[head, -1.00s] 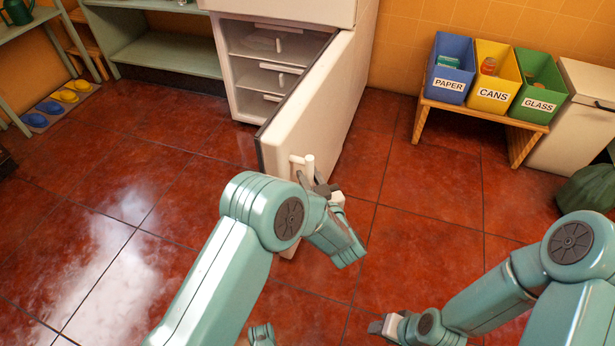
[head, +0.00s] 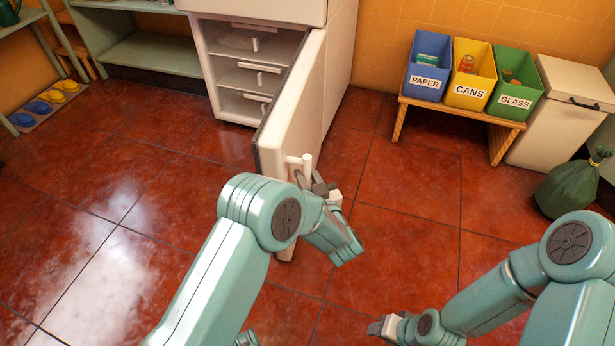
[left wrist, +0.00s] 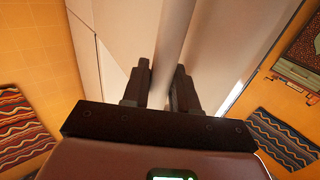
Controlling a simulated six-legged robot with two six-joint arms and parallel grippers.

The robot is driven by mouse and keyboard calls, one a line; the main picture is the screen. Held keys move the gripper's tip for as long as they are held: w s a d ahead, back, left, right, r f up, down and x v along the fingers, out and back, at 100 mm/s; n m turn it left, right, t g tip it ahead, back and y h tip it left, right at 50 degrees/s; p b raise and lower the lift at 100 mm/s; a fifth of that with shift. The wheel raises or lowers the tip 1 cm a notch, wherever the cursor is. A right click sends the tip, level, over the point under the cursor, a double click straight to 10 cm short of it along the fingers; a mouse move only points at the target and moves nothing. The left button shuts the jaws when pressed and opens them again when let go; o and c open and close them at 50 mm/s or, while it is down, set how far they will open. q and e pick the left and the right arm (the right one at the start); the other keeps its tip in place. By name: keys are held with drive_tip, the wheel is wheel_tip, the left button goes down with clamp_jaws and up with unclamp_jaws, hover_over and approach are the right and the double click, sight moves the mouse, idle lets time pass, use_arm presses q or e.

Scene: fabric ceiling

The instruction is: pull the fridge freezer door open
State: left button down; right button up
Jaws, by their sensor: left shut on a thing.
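The white freezer door (head: 292,110) stands wide open, swung out from the fridge freezer (head: 340,62) toward me. Its pale bar handle (head: 307,167) is on the door's outer face near the free edge. My left gripper (head: 322,187) is at the handle, partly hidden by my own arm. In the left wrist view the two dark fingers (left wrist: 162,85) are on either side of the handle bar (left wrist: 175,40), shut on it. My right gripper (head: 386,326) is at the bottom of the head view, away from the door; its fingers are too unclear to judge.
Inside the freezer are white drawers (head: 246,78). At the right, blue, yellow and green bins (head: 428,80) stand on a wooden bench (head: 500,145), beside a pale lidded bin (head: 560,120) and a green bag (head: 572,188). The red tiled floor (head: 100,190) at left is clear.

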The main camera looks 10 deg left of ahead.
use_arm(q)
drive_tip(key=shift+d, duration=0.25)
use_arm(e)
drive_tip(key=shift+d, duration=0.4)
use_arm(q)
drive_tip(key=c, duration=1)
unclamp_jaws()
drive_tip(key=shift+c, duration=0.2)
use_arm(e)
drive_tip(key=shift+a, duration=0.15)
use_arm(q)
drive_tip(key=shift+s, duration=0.1)
use_arm(e)
drive_tip(key=shift+s, duration=0.15)
